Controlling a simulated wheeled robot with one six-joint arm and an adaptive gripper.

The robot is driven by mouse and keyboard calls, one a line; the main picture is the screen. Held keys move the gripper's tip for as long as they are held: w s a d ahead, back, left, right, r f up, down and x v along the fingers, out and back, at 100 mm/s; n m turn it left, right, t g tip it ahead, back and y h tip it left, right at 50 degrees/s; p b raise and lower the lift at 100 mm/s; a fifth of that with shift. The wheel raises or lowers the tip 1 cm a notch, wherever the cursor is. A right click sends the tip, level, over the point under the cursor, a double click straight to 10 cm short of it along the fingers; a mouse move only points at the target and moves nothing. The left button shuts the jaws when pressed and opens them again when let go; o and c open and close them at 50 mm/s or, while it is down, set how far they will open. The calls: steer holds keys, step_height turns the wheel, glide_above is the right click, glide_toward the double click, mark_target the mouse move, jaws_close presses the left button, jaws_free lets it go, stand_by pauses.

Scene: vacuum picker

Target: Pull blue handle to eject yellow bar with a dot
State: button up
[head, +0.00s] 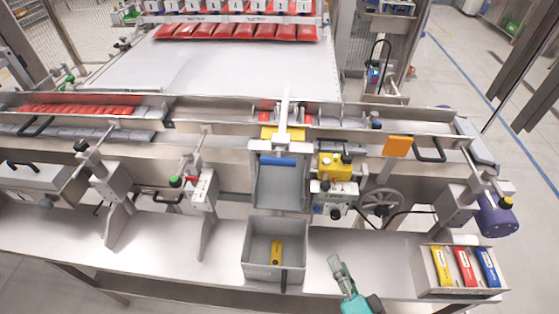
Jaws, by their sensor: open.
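A blue handle (278,161) lies across the top of a grey chute in the middle of the machine, just below a yellow block (268,133). A yellow bar (276,252) with small dark marks lies in an open grey bin (247,245) below the chute. It is too small to tell whether one mark is a dot. My gripper (334,262) is open and empty, to the right of the bin over the front shelf, apart from the bin and well below the blue handle.
A box (424,272) with yellow, red and blue packs stands at the shelf's right end. A yellow unit (337,167) and a handwheel (382,203) sit right of the chute. Metal brackets (120,224) stand on the left.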

steer(key=w+a+r+y, duration=0.4)
steer(key=w+r, duration=0.2)
steer(key=n+g+y, duration=0.1)
steer(key=g+y, duration=0.1)
steer(key=y, duration=0.2)
glide_toward(276, 165)
steer(key=x, duration=1)
steer(key=shift+w, duration=0.45)
jaws_close()
